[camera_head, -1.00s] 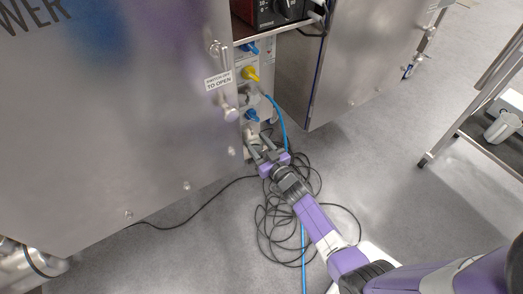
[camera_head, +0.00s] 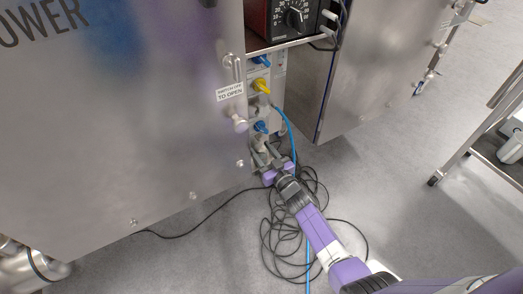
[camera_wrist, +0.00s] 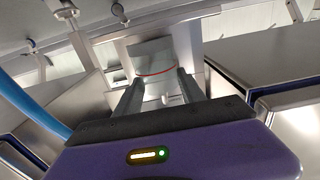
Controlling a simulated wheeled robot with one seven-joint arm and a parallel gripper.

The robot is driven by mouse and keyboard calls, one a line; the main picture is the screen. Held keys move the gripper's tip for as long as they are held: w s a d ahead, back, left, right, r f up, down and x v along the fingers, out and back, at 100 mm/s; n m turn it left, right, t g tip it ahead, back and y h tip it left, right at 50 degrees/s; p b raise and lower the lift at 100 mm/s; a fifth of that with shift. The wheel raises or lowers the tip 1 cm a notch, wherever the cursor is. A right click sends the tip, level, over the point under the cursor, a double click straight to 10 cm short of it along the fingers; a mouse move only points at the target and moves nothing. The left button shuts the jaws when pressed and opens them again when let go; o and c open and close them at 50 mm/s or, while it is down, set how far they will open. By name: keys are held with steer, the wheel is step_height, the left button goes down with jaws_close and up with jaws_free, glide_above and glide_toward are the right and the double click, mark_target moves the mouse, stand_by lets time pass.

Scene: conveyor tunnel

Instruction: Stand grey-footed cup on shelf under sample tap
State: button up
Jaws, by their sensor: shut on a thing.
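My gripper (camera_head: 267,158) is low at the foot of the tap panel, below the lower blue tap (camera_head: 261,127). In the wrist view my gripper (camera_wrist: 159,88) has its two grey fingers closed on a pale grey cup (camera_wrist: 152,52) with a red line across it. The cup's foot is hard to make out between the fingers. In the head view the cup (camera_head: 261,144) is small and partly hidden by the fingers. I cannot tell whether it touches a shelf. A yellow tap (camera_head: 261,86) and another blue tap (camera_head: 262,61) sit higher on the panel.
A steel cabinet (camera_head: 130,120) stands close on the left and another steel housing (camera_head: 385,70) on the right. A blue hose (camera_head: 291,135) and looped black cable (camera_head: 285,225) lie near my arm. A wheeled trolley (camera_head: 475,140) stands right; floor between is clear.

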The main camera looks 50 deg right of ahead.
mark_target(264, 156)
steer(key=shift+f+b, duration=0.3)
steer(key=shift+f, duration=0.05)
stand_by(0.4)
steer(key=o, duration=1.4)
steer(key=p+v, duration=0.3)
steer(key=v, duration=0.3)
steer(key=shift+s+a+r, duration=0.1)
steer(key=shift+s, duration=0.15)
steer(key=shift+s+a, duration=0.15)
steer(key=shift+s, duration=0.4)
